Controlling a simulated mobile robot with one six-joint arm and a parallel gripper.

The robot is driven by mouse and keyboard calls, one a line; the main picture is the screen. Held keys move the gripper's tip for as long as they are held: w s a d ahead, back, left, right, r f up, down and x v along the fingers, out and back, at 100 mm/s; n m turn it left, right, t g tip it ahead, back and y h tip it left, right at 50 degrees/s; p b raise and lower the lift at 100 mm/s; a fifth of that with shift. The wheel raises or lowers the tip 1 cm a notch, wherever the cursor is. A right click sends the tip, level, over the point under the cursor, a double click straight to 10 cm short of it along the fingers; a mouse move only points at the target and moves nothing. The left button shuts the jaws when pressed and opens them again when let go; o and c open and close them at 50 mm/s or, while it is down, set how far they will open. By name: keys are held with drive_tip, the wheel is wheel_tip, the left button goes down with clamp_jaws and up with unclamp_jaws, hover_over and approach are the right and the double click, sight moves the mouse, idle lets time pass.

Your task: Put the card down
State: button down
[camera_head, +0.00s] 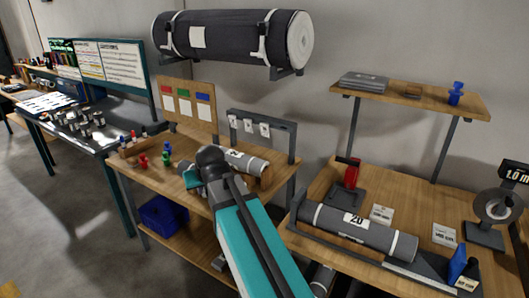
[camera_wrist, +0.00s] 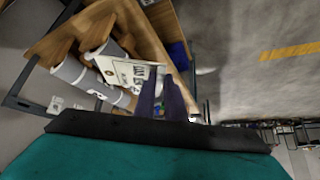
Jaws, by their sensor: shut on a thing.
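The card (camera_wrist: 128,72) is pale with dark print and shows in the wrist view. My gripper (camera_wrist: 160,82) is shut on the card at its edge, and the card sticks out to the left of the fingers. It is seen above or in front of the grey roll (camera_wrist: 85,78) on the wooden table; the gap to the table cannot be judged. In the head view my arm reaches to the middle table (camera_head: 135,168), over its left part beside the grey roll marked 2 (camera_head: 245,160). The arm mostly hides the fingers and card there.
Red and green pegs (camera_head: 166,150) stand left of my gripper. A rack with hanging tags (camera_head: 262,128) and a board (camera_head: 187,104) stand behind. The right bench holds a roll marked 20 (camera_head: 345,223) and two cards (camera_head: 381,214). A blue crate (camera_head: 163,213) sits below.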

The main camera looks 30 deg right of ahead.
drive_tip(key=s, duration=0.1)
drive_tip(key=s+r, duration=0.1)
drive_tip(key=s, duration=0.1)
drive_tip(key=s+r, duration=0.1)
drive_tip(key=shift+s+d+r, duration=0.15)
drive_tip(key=shift+s+d, duration=0.2)
drive_tip(key=shift+d, duration=0.05)
drive_tip(key=shift+s, duration=0.15)
